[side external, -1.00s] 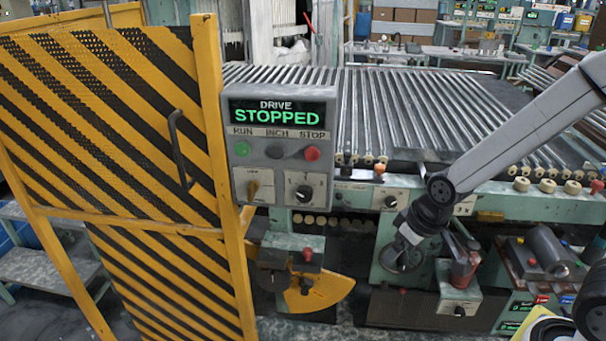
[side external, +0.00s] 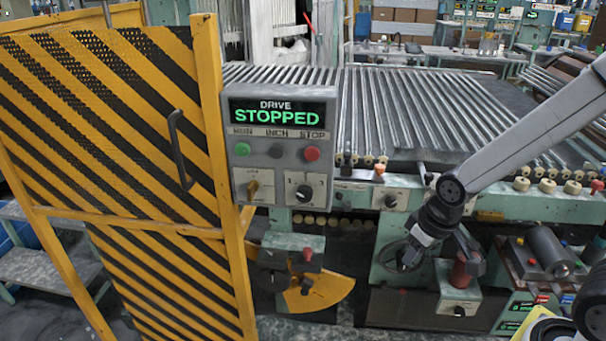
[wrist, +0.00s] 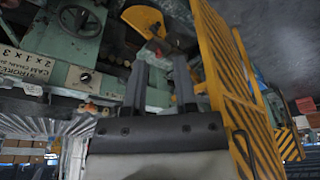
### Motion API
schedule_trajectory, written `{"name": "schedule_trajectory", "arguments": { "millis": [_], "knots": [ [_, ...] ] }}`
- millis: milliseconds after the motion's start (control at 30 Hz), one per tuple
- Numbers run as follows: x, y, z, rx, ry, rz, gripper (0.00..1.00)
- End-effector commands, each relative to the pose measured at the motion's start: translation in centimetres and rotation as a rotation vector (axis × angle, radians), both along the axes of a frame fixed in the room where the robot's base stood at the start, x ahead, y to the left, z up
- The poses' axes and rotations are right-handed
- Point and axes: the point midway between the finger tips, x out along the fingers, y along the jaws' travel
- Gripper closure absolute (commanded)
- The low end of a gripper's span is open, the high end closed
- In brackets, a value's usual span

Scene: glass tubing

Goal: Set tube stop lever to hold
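No label naming the tube stop lever is legible, so I cannot tell for certain which control it is. A red-topped lever (side external: 307,254) stands at a green housing (side external: 278,243) with a yellow sector plate (side external: 322,294) below the drive panel. The yellow plate also shows at the top of the wrist view (wrist: 142,20). A dull red upright cylinder (side external: 461,273) stands on a small green box (side external: 457,298) close by my gripper. My gripper (side external: 442,259) is right of the sector plate. In the wrist view its two fingers (wrist: 160,75) are apart with nothing held between them.
The drive panel (side external: 278,150) reads STOPPED. A yellow-black striped guard (side external: 110,150) stands at left; it is right of my fingers in the wrist view (wrist: 240,85). A handwheel (side external: 400,256) is left of my gripper.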

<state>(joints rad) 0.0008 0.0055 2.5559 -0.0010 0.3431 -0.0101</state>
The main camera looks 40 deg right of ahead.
Motion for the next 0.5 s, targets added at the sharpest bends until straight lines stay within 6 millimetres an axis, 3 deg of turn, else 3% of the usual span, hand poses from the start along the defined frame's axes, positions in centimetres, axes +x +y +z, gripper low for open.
{"name": "schedule_trajectory", "arguments": {
  "millis": [33,100,267,500],
  "knots": [
    [0.2,-0.1,0.0,-0.003,-0.005,0.008,0.83],
    [0.7,-0.1,-0.1,-0.008,-0.014,0.026,1.00],
    [2.6,-0.5,-0.5,-0.036,-0.055,0.104,1.00],
    [7.3,-1.5,-1.5,-0.118,-0.156,0.296,1.00]
  ]
}}
